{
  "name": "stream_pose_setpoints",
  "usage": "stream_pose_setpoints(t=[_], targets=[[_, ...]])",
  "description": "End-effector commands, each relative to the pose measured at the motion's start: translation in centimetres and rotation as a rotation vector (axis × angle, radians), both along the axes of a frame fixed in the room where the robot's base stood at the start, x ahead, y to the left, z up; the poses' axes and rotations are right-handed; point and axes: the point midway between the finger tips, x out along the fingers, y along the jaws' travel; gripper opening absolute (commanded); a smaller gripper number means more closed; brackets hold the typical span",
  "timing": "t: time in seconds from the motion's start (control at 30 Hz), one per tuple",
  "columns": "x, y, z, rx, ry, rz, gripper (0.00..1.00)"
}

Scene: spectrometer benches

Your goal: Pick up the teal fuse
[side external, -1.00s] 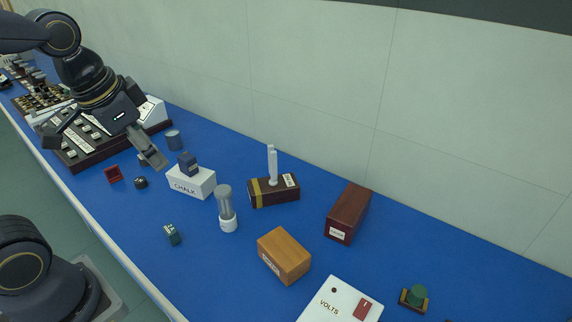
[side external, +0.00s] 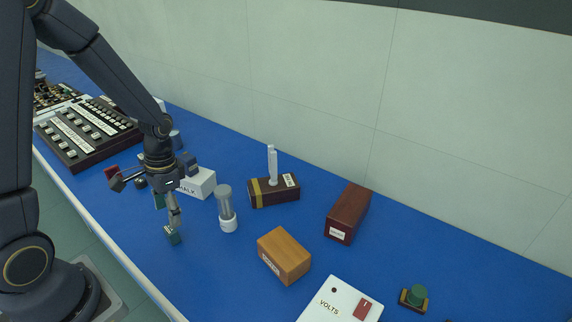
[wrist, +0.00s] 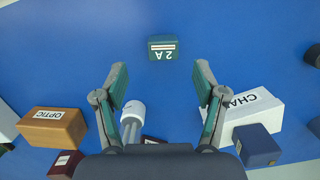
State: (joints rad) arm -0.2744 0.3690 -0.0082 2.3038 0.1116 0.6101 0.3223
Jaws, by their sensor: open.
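The teal fuse (side external: 172,236) is a small block on the blue bench, near its front edge. In the wrist view the fuse (wrist: 163,48) shows a white label reading "2 A" and lies ahead of the fingertips, roughly centred between them. My gripper (side external: 166,212) is above and slightly behind the fuse in the side view. In the wrist view my gripper (wrist: 161,75) has its two teal-padded fingers wide apart with nothing between the tips. I see no contact with the fuse.
A clear cylinder with a white base (side external: 227,210) stands to the right of the fuse. An orange-brown box (side external: 284,256) lies further right. Bench around the fuse is clear.

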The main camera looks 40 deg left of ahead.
Motion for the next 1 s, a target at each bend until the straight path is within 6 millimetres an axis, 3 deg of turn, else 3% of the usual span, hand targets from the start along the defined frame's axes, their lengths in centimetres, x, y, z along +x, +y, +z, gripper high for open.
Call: stream_pose_setpoints(t=[0.6,0.87,1.0], targets=[[-0.9,0.6,-7.1,0.0,0.001,0.001,0.71],[-0.9,0.6,-7.3,0.0,-0.001,0.001,0.7],[-0.9,0.6,-7.2,0.0,-0.001,0.0,0.55]])
